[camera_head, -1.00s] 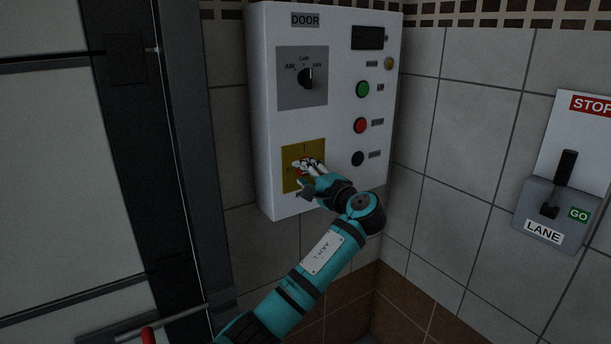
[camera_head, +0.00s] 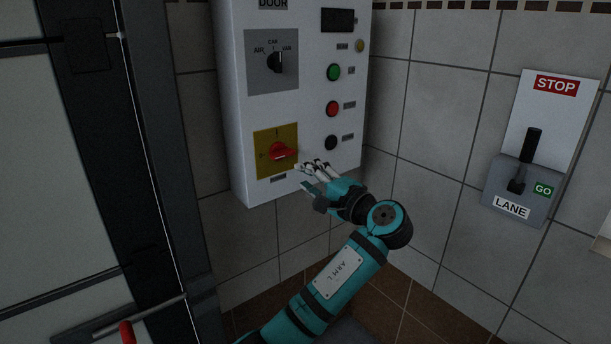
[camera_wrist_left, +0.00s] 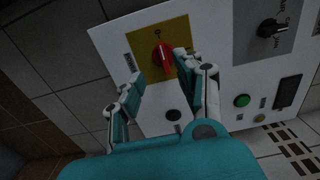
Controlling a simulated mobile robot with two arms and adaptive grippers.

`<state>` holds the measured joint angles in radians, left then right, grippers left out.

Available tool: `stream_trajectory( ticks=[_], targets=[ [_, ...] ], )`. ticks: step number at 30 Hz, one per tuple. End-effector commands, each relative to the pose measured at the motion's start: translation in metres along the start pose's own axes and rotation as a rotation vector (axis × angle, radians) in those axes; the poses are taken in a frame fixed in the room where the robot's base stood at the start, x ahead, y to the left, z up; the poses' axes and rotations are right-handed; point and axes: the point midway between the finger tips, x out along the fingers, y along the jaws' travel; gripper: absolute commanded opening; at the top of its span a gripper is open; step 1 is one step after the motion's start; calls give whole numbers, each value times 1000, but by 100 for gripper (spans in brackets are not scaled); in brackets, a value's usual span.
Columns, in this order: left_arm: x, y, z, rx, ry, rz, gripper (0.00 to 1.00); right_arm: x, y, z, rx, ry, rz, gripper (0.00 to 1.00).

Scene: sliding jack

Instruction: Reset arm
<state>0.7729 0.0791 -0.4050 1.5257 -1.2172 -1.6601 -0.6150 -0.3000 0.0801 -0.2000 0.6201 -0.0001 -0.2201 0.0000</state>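My left arm reaches up from the bottom of the head view. Its gripper (camera_head: 312,176) is just below and right of the red rotary switch (camera_head: 283,151), apart from it. In the left wrist view the two fingers (camera_wrist_left: 155,95) are spread with nothing between them, and the red switch (camera_wrist_left: 163,60) shows beyond them on its yellow plate (camera_wrist_left: 160,38). The red handle lies roughly level across the yellow plate in the head view. My right gripper is in neither view.
The white door control box (camera_head: 304,22) carries a black selector (camera_head: 274,62), a green button (camera_head: 334,72), a red button (camera_head: 332,109) and a black button (camera_head: 331,142). A lane lever (camera_head: 530,147) is on the right wall. A door with a red-tipped bar (camera_head: 127,332) stands left.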

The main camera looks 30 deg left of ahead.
Motion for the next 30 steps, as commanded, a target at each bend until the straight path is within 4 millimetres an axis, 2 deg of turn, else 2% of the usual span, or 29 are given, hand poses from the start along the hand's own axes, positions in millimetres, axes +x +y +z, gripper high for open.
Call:
stream_trajectory(
  ticks=[11,14,17,20,21,23,24,26,27,29,30],
  targets=[
    [1,1,0,2,2,1,36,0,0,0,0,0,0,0],
    [3,18,-6,27,23,16,36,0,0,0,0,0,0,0],
    [7,61,-19,82,83,60,36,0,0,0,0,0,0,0],
    [10,130,-32,151,169,140,36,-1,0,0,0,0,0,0],
    [10,161,-35,175,205,180,36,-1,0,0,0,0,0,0],
    [7,208,-37,205,257,243,36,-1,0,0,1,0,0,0],
    [4,238,-36,222,287,287,36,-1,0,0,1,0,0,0],
    [-1,284,-31,242,327,357,36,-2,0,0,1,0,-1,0],
    [-6,314,-26,252,351,405,36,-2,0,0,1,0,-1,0],
    [-15,359,-16,263,383,480,36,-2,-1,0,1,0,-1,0],
    [-22,388,-7,267,401,530,36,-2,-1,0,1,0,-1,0]
  ],
)
